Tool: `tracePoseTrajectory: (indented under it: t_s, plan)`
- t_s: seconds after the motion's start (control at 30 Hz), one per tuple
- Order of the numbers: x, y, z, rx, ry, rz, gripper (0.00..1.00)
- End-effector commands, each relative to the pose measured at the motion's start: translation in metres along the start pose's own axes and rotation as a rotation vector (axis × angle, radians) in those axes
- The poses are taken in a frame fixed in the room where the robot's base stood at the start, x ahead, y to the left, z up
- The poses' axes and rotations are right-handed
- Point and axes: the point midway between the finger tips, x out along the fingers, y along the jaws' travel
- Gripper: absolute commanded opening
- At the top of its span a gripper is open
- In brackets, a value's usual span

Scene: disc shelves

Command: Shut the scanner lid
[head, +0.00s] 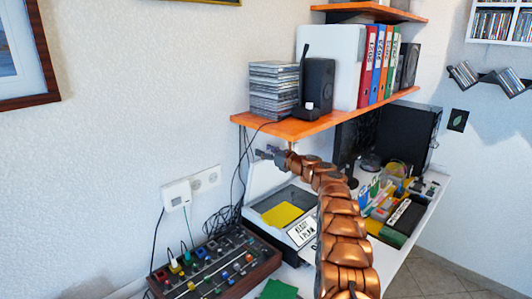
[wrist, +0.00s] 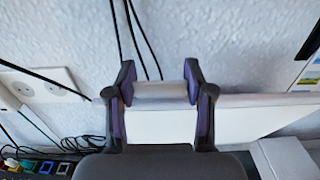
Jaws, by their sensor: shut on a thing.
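The scanner (head: 262,208) sits on the white desk under the orange shelf, open, with a yellow sheet (head: 283,215) on its bed. Its pale lid (head: 262,178) stands raised at the back near the wall. In the wrist view the lid (wrist: 235,121) is a wide white panel below and beside the fingers. My gripper (head: 268,153) is at the lid's upper edge, below the shelf. In the wrist view my gripper (wrist: 160,82) has a white part of the lid between its purple-lined fingers, shut on it. My arm hides part of the scanner's right side in the head view.
The orange shelf (head: 318,125) with discs, a speaker and binders hangs just above my gripper. A mixer box (head: 215,268) stands left of the scanner. Black cables (wrist: 140,40) run down the wall close by. Colourful small items crowd the desk on the right.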

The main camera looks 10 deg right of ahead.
Motion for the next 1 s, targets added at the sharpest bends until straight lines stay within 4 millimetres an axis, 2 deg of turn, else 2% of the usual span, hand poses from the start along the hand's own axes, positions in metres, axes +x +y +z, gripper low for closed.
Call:
tracePoseTrajectory:
  t_s: [0.1, 0.57, 1.0]
  plan:
    - [0.000, 0.000, 0.000, 0.000, 0.000, 0.000, 0.00]
    - [-0.006, 0.001, -0.008, 0.003, -0.025, 0.002, 0.00]
    - [-0.038, -0.004, -0.020, 0.002, -0.148, -0.006, 0.00]
